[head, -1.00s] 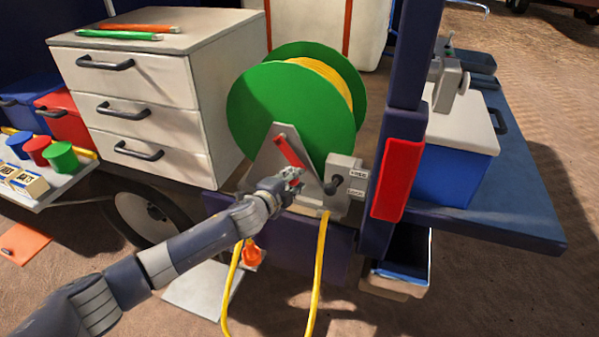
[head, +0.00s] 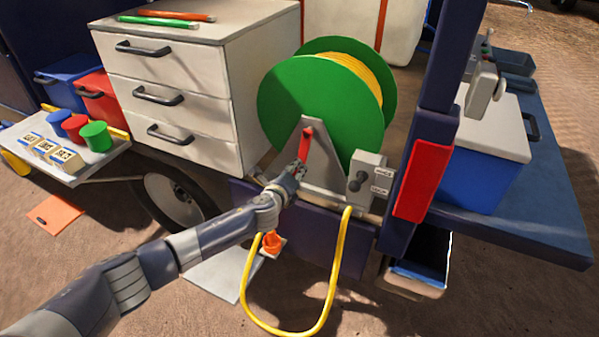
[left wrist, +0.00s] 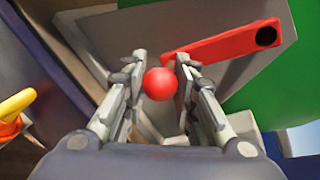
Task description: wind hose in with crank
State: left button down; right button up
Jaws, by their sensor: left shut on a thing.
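A green hose reel (head: 310,105) wound with yellow hose (head: 355,72) stands on the cart's edge. Its red crank (head: 305,143) points down in the head view, in front of a grey bracket (head: 322,165). The crank's arm (left wrist: 225,40) and round red knob (left wrist: 159,84) show in the left wrist view. My left gripper (head: 296,170) is shut on the knob, which lies between its fingers (left wrist: 160,85). A loop of yellow hose (head: 337,265) hangs below the reel to the ground. My right gripper is not in view.
A small grey box (head: 366,177) with a lever is right of the crank. A white drawer cabinet (head: 195,90) stands left of the reel. A dark blue post with a red panel (head: 424,175) stands right.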

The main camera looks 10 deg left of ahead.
pick_arm(q)
jog(key=shift+a+m+y, duration=0.3)
jog(key=shift+a, duration=0.1)
jog(key=shift+w, duration=0.1)
jog(key=c, duration=1.2)
grip_release()
jog(key=shift+c, duration=0.2)
jog(key=v, duration=1.2)
jog(key=shift+a+f, duration=0.1)
jog(key=shift+f, duration=0.05)
jog(key=shift+c, duration=0.2)
